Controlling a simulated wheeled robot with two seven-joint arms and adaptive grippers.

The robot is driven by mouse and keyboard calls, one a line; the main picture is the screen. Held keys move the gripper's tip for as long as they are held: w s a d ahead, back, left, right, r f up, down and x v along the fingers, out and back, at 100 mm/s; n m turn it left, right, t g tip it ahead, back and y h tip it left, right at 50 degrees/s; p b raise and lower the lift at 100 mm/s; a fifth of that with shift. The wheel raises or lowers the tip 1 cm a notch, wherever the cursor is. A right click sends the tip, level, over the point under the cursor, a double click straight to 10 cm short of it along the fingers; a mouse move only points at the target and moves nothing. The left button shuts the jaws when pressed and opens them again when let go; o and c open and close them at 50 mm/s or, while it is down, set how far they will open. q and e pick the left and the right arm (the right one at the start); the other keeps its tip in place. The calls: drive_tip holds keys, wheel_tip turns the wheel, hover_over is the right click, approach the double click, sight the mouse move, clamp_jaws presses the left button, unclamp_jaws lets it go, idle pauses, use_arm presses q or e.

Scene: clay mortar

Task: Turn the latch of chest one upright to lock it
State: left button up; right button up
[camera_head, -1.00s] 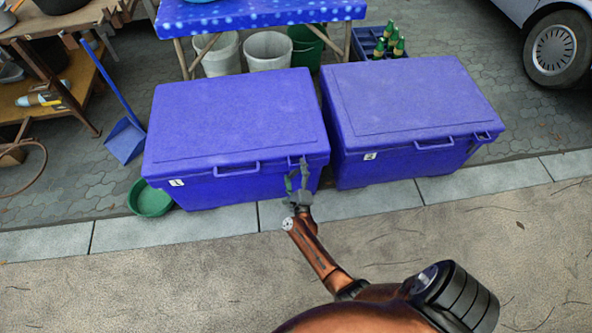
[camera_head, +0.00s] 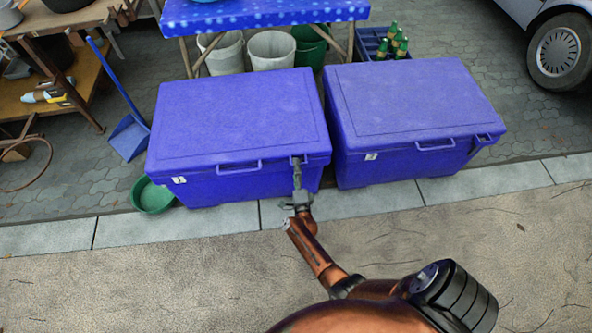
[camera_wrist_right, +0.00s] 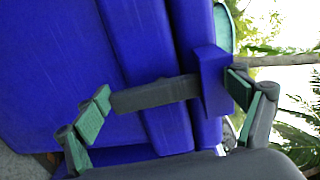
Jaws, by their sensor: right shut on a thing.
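Chest one (camera_head: 235,120) is the left blue chest, with a small white label at its front left; its lid is down. Its grey latch (camera_wrist_right: 155,94) shows in the right wrist view, running from a blue bracket (camera_wrist_right: 213,80) across the lid's edge bands, roughly square to them and slightly tilted. My right gripper (camera_head: 298,178) is at the chest's front right corner; it also shows in the wrist view (camera_wrist_right: 168,108). Its green-padded fingers stand apart, one at the latch's free end, the other by the bracket, with the latch between. My left gripper is out of view.
A second blue chest (camera_head: 410,110) stands close on the right. A green basin (camera_head: 151,197) sits at chest one's left, near a blue dustpan (camera_head: 128,138). A table with a blue cloth (camera_head: 262,14) and buckets are behind. The pavement in front is clear.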

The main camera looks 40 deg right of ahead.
drive_tip(key=o, duration=1)
drive_tip(key=shift+c, duration=0.2)
